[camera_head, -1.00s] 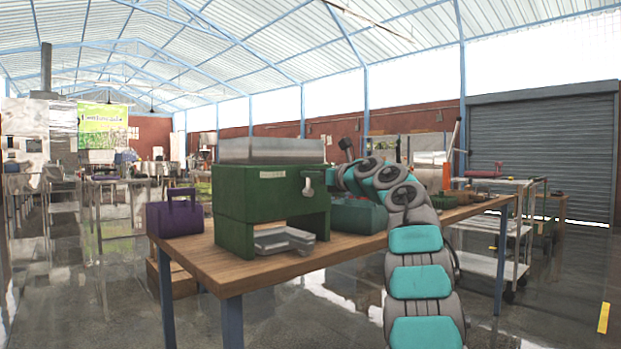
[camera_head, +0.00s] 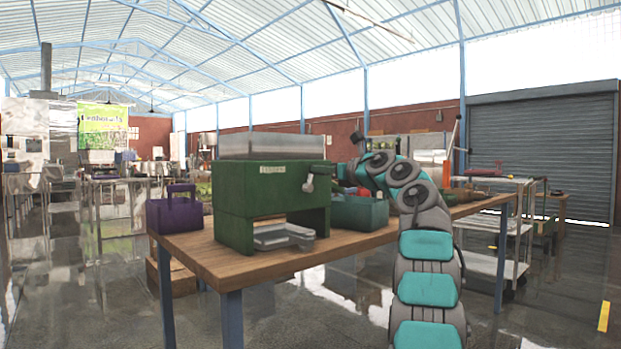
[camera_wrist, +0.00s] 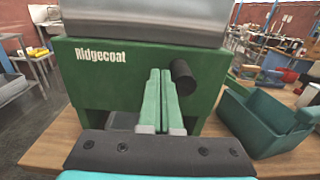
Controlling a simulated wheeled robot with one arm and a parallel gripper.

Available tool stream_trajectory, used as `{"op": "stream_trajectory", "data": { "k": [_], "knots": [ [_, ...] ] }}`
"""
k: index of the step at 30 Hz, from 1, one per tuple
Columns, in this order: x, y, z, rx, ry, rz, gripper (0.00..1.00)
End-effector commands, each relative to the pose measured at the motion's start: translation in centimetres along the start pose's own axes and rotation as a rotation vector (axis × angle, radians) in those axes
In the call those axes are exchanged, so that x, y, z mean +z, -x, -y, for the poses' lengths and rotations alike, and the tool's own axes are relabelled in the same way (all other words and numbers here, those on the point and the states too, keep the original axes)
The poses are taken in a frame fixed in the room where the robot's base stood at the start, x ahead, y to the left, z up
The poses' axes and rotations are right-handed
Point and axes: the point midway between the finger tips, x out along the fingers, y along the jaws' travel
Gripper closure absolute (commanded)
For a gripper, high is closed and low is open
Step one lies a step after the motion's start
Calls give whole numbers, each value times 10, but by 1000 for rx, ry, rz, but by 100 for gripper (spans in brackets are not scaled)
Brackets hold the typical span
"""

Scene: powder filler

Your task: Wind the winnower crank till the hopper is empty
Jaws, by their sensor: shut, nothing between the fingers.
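The green winnower (camera_head: 272,190) stands on the wooden table, with a grey metal hopper (camera_head: 272,147) on top. The hopper's inside is hidden. The grey crank (camera_head: 310,183) is on the winnower's right part in the head view. In the wrist view the crank's black grip (camera_wrist: 183,77) sticks out from the green front (camera_wrist: 120,75), just right of my fingers. My gripper (camera_wrist: 162,73) is shut and empty, its teal fingers pointing at the front. I cannot tell whether they touch the grip. In the head view my gripper is not clear to see.
Metal trays (camera_head: 284,236) lie under the winnower. A purple case (camera_head: 175,213) stands to its left and a teal bin (camera_head: 358,212) to its right, close to my arm. The bin also shows in the wrist view (camera_wrist: 265,125). The table's front edge is clear.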

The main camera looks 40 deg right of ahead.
Motion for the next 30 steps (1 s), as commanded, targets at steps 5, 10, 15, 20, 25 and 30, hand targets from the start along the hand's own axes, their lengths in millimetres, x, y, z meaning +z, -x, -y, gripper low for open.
{"op": "stream_trajectory", "data": {
  "k": [5, 10, 15, 20, 25, 30],
  "knots": [
    [-4, 16, 0, 1, -1, -1, 100],
    [-5, 31, 0, 2, -2, -3, 100],
    [-3, 47, 0, 0, -1, -2, 100],
    [-2, 62, 0, 0, -1, 0, 100],
    [-1, 68, 0, 2, -1, -1, 100],
    [-1, 67, 0, 2, -1, -2, 98]
  ]
}}
